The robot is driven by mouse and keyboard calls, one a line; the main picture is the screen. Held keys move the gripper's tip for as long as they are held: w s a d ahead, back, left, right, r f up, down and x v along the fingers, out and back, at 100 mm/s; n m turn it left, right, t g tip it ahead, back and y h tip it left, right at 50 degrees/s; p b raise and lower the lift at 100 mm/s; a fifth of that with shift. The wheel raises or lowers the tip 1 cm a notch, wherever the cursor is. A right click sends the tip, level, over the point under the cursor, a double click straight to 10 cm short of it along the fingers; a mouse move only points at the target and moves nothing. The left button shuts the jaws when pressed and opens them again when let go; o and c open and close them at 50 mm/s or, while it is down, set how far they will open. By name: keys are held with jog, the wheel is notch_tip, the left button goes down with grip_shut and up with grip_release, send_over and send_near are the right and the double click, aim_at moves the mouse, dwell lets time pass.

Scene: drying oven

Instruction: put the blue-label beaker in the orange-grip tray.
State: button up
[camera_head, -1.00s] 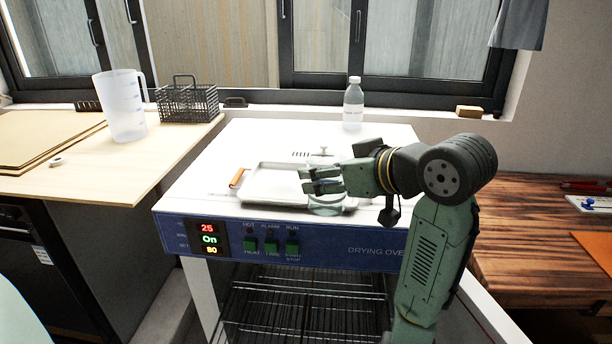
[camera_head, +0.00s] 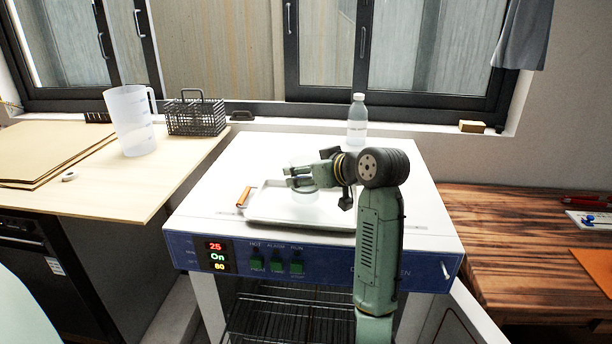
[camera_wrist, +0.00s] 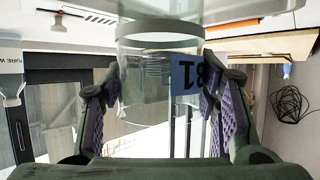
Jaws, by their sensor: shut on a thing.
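A clear glass beaker (camera_head: 305,187) with a blue label is held by my gripper (camera_head: 293,177), which is shut on its sides. In the wrist view the beaker (camera_wrist: 145,92) stands between the two purple-padded fingers, its label (camera_wrist: 187,76) close to the right finger. That picture is upside down. The grey tray (camera_head: 265,217) with an orange grip (camera_head: 243,197) lies on top of the drying oven. The beaker is over the tray's interior. I cannot tell whether its base touches the tray floor.
The white oven top (camera_head: 395,190) is clear around the tray. A capped bottle (camera_head: 357,122) stands at its back. A plastic jug (camera_head: 131,124) and a black wire basket (camera_head: 197,118) stand on the left bench. A wooden table (camera_head: 520,220) is at the right.

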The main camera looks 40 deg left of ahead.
jog(key=shift+f, duration=1.1)
jog(key=shift+f, duration=0.1)
jog(key=shift+f, duration=0.1)
jog(key=o, duration=1.2)
